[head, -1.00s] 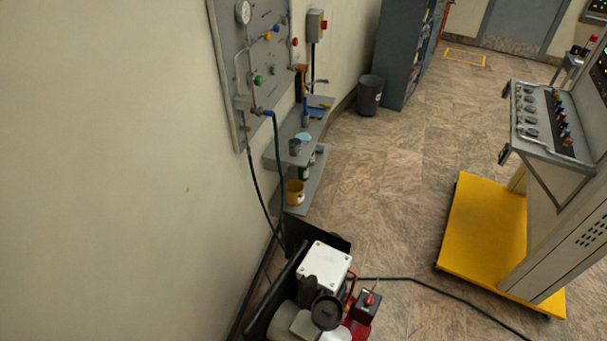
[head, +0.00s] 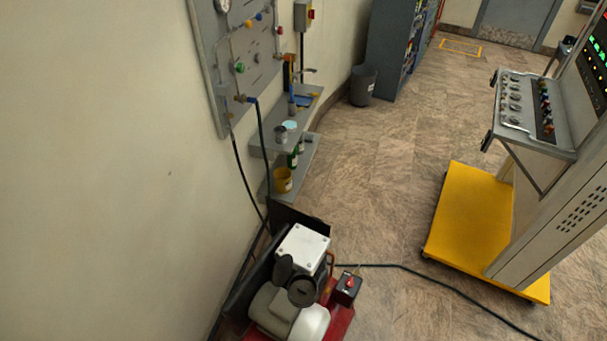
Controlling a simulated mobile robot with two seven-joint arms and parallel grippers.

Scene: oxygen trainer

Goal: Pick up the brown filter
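I cannot clearly make out a brown filter. A small orange-brown part (head: 290,58) shows at the right edge of the grey wall panel (head: 208,75), above the shelf, but it is too small to identify. Neither of my grippers is in view.
A compressor (head: 303,247) with a red base stands at the bottom centre, its black cable (head: 400,266) crossing the floor. A console on a yellow base (head: 470,220) stands right. A grey bin (head: 362,86) and cabinet (head: 395,50) stand behind. The middle floor is clear.

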